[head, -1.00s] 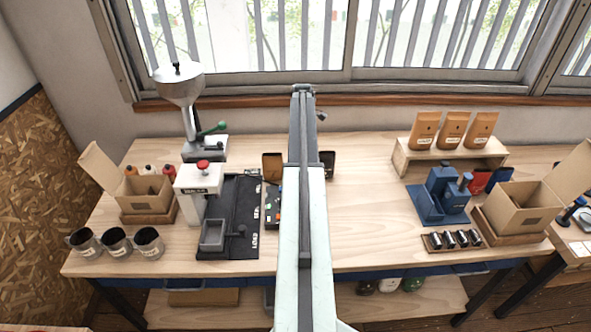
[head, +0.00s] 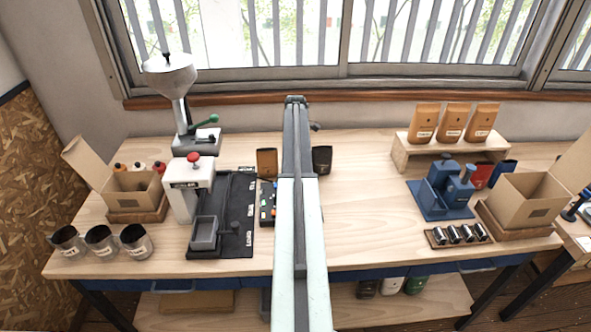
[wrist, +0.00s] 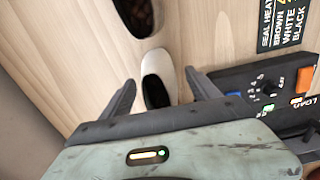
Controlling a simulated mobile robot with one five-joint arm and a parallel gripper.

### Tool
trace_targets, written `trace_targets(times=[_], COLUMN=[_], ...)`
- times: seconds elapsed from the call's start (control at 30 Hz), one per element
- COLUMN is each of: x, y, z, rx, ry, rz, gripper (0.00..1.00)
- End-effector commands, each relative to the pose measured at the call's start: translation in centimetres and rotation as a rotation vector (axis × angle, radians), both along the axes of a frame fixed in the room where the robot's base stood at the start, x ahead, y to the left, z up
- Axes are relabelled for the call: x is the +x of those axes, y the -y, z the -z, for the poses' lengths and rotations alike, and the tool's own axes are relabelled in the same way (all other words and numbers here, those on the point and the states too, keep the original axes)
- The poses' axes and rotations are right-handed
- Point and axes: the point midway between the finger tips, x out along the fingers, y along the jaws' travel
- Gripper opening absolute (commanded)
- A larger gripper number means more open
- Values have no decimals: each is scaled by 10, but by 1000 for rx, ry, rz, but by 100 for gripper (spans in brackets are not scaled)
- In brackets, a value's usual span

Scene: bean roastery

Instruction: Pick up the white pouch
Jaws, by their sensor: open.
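The white pouch (wrist: 169,72) shows in the wrist view as a pale, upright pouch with an open top and a dark inside. It stands on the wooden table between the fingertips of my gripper (wrist: 160,78). My gripper is open, with one finger on each side of the pouch and nothing clamped. The near part of the pouch is hidden by the gripper body.
A brown pouch (head: 266,161) and a black pouch (head: 321,160) stand on either side of my arm. Another open pouch (wrist: 135,14) is ahead in the wrist view. A sealer control box (wrist: 262,90) lies close to the right finger. Table right of my arm (head: 365,205) is clear.

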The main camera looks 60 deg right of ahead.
Motion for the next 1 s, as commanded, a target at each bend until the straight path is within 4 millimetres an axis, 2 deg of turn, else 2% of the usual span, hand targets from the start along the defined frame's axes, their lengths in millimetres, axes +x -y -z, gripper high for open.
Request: trace_targets(times=[0.03, 0.2, 0.27, 0.47, 0.63, 0.77, 1.0], x=[0, 0, -1, -1, -1, -1, -2], y=[0, 0, 0, 1, 1, 1, 1], z=[-1, -1, -1, -1, -13, -35, -87], rx=[0, 0, 0, 0, 0, 0, 0], ry=[0, 0, 0, 0, 0, 0, 0], rz=[0, 1, 1, 2, 2, 2, 3], gripper=[62, 14, 0, 0, 0, 0, 0])
